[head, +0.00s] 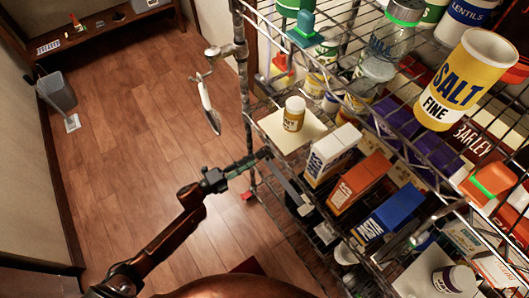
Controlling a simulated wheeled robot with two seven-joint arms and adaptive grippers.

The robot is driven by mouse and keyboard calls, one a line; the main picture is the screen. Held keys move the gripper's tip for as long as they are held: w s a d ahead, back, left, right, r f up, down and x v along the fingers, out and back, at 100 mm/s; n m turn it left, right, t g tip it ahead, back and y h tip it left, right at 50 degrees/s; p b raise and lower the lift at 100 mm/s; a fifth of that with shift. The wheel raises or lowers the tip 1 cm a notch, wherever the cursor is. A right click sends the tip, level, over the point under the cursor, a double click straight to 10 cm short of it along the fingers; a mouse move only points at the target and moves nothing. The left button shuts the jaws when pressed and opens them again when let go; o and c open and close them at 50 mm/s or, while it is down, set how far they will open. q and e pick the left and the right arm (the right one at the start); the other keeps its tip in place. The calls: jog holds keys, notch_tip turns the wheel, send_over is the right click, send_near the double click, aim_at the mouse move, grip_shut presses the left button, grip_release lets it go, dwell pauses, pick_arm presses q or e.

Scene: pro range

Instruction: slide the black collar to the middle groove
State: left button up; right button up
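My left gripper (248,162) reaches in from the lower left on its red-brown arm. Its fingertips are at the left upright post (246,110) of the wire shelf, near the corner of the middle shelf level. They overlap the post in this view. I cannot tell whether they touch it, or whether they are open or shut. I cannot make out the black collar or the middle groove for certain; small dark parts at the fingertips blend with the gripper. My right gripper is not in view.
The wire shelf holds a salt canister (464,82), a glass jar (383,50), a small yellow-labelled jar (294,113), an orange box (359,182) and a blue pasta box (390,217). Open wooden floor (120,130) lies left.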

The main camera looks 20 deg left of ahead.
pick_arm(q)
jog(key=p+v, duration=0.2)
jog(key=v, duration=1.4)
jog(key=shift+a+p, duration=0.15)
jog(key=shift+p, duration=0.15)
dwell(0.4)
jog(key=shift+s, duration=0.15)
dwell(0.3)
